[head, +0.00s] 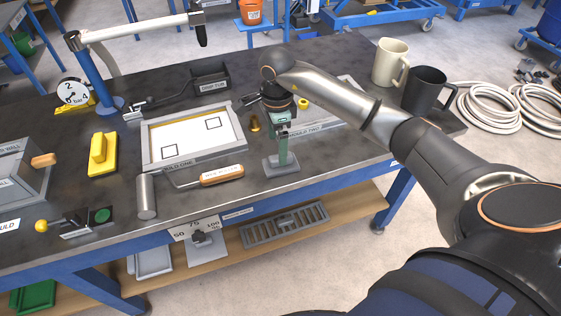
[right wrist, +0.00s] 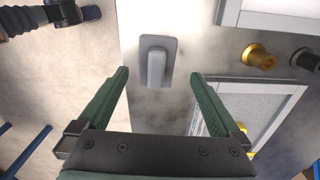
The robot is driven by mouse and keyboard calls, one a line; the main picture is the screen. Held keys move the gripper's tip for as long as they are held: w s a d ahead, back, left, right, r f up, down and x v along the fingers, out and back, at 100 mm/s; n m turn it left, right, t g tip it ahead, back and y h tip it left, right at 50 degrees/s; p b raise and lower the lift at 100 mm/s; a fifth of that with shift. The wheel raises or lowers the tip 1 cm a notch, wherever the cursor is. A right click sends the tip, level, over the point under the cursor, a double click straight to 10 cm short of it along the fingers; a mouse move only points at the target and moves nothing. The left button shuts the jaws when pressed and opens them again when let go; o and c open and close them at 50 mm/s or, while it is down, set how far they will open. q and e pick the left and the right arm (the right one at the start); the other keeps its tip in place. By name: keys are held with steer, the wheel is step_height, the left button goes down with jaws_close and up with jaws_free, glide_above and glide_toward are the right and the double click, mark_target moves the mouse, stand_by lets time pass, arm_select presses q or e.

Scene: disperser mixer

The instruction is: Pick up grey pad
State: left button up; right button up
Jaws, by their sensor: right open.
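The grey pad (head: 272,168), a flat plate with an upright grip, sits near the front edge of the dark table, right of the framed mould. My right gripper (head: 283,145) comes down over it from above and hides part of its grip in the head view. In the right wrist view the pad (right wrist: 146,43) lies just beyond the fingertips, its grip in line with the gap between them. The two green fingers (right wrist: 160,76) are spread wide with nothing between them. My left gripper is not in view.
The framed mould (head: 150,157) and a wooden-handled tool (head: 222,175) lie left of the pad. A second frame (head: 318,127) is behind my right gripper, with a brass piece (head: 254,123) nearby. Cream (head: 388,65) and black (head: 424,90) mugs stand at the right end.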

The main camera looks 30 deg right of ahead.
steer(key=f, duration=0.5)
steer(key=shift+s+p, duration=0.3)
steer(key=shift+c, duration=0.2)
steer(key=c, duration=1.3)
steer(key=shift+o, duration=0.2)
steer(key=shift+r, duration=0.1)
steer(key=shift+d+r, duration=0.1)
steer(key=shift+r, duration=0.15)
step_height(320, 180, up, 2)
steer(key=shift+w+r+b, duration=0.1)
steer(key=shift+r+b, duration=0.05)
steer(key=shift+b, duration=0.2)
steer(key=s+a+r, duration=0.9)
steer(key=s+r, duration=0.1)
steer(key=s, duration=0.1)
